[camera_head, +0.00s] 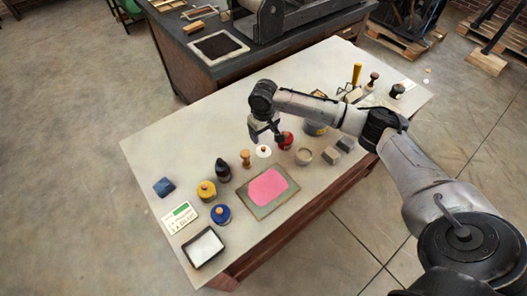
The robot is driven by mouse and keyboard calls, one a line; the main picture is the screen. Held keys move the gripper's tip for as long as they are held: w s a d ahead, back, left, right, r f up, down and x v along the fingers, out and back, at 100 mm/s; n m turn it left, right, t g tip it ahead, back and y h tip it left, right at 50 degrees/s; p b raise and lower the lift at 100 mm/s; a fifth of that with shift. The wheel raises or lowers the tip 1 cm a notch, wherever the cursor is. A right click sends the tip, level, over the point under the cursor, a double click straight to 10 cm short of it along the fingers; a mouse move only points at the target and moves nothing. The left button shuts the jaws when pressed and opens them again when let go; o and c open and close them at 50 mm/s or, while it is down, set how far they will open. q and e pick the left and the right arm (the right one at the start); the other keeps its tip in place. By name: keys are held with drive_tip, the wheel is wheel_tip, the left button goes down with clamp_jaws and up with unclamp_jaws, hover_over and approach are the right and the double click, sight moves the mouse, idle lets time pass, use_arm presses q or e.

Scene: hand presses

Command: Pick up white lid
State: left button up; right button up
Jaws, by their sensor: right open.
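The white lid (263,152) is a small pale disc with a small brown knob, lying on the light tabletop in the middle of the camera_head view. My right gripper (267,138) is open, with its fingers pointing down just above and behind the lid in the picture. I see nothing held between its fingers. Whether a finger touches the lid cannot be told at this size. My left gripper is not in view.
A red object (285,140) stands close by the right finger. A wooden stamp (245,158), a dark bottle (222,170) and a round pale container (304,156) are near. A pink sheet (268,186) on a board lies in front. The table's back left is clear.

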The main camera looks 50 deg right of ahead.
hover_over(264, 148)
wheel_tip(264, 148, down, 4)
drive_tip(key=shift+w+f+b, duration=0.1)
drive_tip(key=shift+b, duration=0.25)
drive_tip(key=shift+f+b, duration=0.85)
drive_tip(key=shift+f, duration=1.8)
drive_tip(key=shift+c, duration=0.4)
drive_tip(key=c, duration=1.2)
clamp_jaws()
